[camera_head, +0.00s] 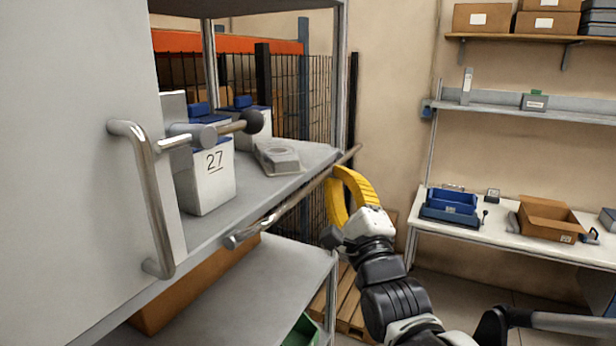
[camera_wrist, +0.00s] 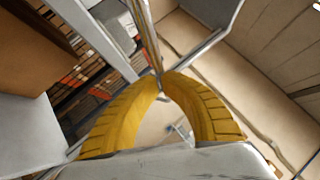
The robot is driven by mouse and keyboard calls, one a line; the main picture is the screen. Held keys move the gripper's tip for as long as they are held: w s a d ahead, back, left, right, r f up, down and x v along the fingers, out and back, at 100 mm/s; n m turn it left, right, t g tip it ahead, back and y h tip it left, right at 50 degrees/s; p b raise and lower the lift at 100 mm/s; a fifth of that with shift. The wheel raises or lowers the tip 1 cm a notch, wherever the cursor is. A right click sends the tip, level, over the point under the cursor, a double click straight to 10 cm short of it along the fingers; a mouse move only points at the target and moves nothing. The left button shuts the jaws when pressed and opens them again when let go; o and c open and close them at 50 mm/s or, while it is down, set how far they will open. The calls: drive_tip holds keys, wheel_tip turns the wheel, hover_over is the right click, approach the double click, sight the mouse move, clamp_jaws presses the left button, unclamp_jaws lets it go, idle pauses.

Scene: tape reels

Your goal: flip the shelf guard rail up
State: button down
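The shelf guard rail (camera_head: 287,207) is a thin metal bar along the front edge of the grey shelf board (camera_head: 262,192). It lies low, about level with the board, and its near end has a rounded fitting. My gripper (camera_head: 335,177) has yellow curved fingers and is at the far part of the rail. In the wrist view the fingertips (camera_wrist: 160,77) come together around the rail (camera_wrist: 147,35), which runs up and away from them. The exact contact is partly hidden by the fingers.
White bins with blue tops (camera_head: 207,175) and a grey part (camera_head: 278,158) stand on the shelf. A cabinet handle (camera_head: 150,200) and a dark knob (camera_head: 254,122) stick out at left. A lower shelf (camera_head: 235,290) is below. A white workbench (camera_head: 490,234) with trays stands at right.

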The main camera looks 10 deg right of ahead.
drive_tip(key=shift+w+a+r+n+g+y+p, duration=0.15)
drive_tip(key=shift+r+n+g+y+p, duration=0.25)
drive_tip(key=shift+n+p, duration=0.45)
idle(1.0)
